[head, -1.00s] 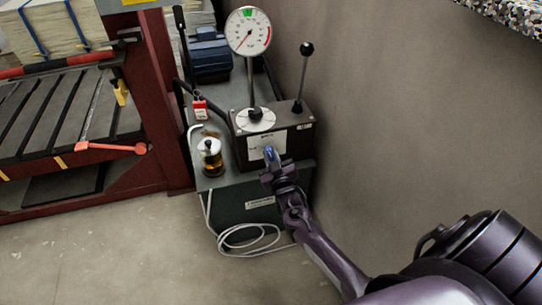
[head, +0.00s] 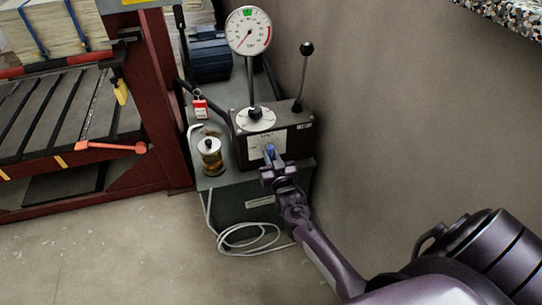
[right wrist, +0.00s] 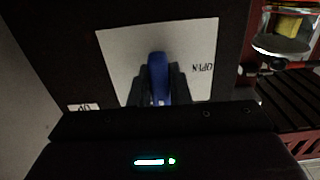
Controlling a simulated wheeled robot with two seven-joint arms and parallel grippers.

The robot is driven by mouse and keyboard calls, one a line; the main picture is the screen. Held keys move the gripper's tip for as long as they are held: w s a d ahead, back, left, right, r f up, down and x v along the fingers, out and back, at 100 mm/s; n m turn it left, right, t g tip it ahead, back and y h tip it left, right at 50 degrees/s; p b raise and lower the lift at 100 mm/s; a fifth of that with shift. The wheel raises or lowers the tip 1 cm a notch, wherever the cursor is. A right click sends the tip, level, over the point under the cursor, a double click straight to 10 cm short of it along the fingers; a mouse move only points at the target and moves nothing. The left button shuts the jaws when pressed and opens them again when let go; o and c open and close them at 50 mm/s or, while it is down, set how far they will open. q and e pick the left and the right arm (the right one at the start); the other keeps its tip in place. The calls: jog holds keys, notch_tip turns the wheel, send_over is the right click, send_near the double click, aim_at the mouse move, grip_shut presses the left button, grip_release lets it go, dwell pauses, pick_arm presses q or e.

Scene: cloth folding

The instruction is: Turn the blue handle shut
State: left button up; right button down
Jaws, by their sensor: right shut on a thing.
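The blue handle (head: 270,152) is on the front of a dark box (head: 243,152), over a white label plate. In the right wrist view the handle (right wrist: 157,78) stands upright in the picture, between the two dark fingers of my right gripper (right wrist: 157,88). My right gripper (head: 273,166) is shut on the handle. The label (right wrist: 120,50) carries the word "OPEN", seen upside down to the right of the handle; other marks are hidden or too small to read. My left gripper is not in view.
A dial gauge (head: 248,31) and a black-knobbed lever (head: 304,75) rise from the box. A jar (head: 210,156) stands left of it. A red press frame (head: 165,100) is at left, a wall (head: 400,130) at right. A cable (head: 250,238) lies on the floor.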

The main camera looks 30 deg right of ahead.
jog(key=c, duration=1.5)
grip_release()
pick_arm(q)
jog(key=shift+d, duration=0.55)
pick_arm(e)
jog(key=shift+o, duration=0.7)
jog(key=shift+s, duration=0.1)
